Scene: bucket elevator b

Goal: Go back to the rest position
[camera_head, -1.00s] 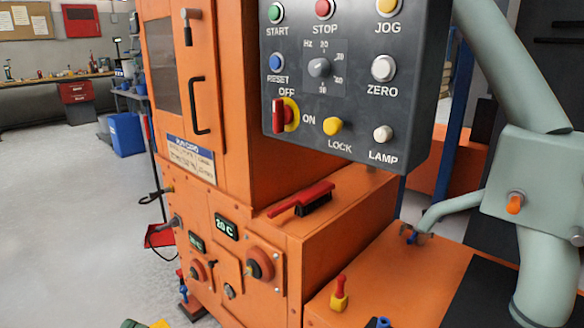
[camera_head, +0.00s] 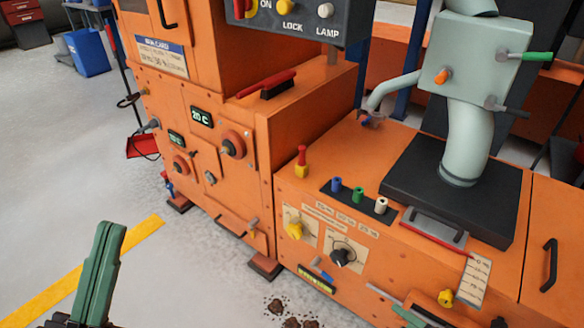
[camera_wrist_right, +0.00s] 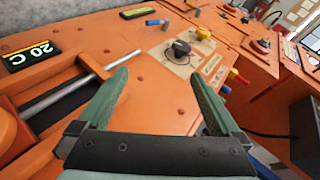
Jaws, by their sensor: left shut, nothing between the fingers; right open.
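My left gripper (camera_head: 110,228) is at the lower left of the head view, its green fingers together and pointing up, with nothing between them. It is over the floor, apart from the orange machine (camera_head: 185,90). My right gripper (camera_wrist_right: 158,77) is open in the right wrist view, its two green fingers spread wide with nothing held. Behind it are the machine's orange front, a black knob (camera_wrist_right: 181,48) and a metal rod (camera_wrist_right: 70,92). In the head view only small green parts of what looks like the right gripper show at the bottom right edge.
The control box (camera_head: 300,20) hangs at the top. A red-handled brush (camera_head: 265,85) lies on the machine's ledge. A grey-green pipe (camera_head: 466,140) rises from a black base at right. Dark crumbs (camera_head: 290,315) lie on the floor. Open floor is at left, with a yellow line (camera_head: 75,270).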

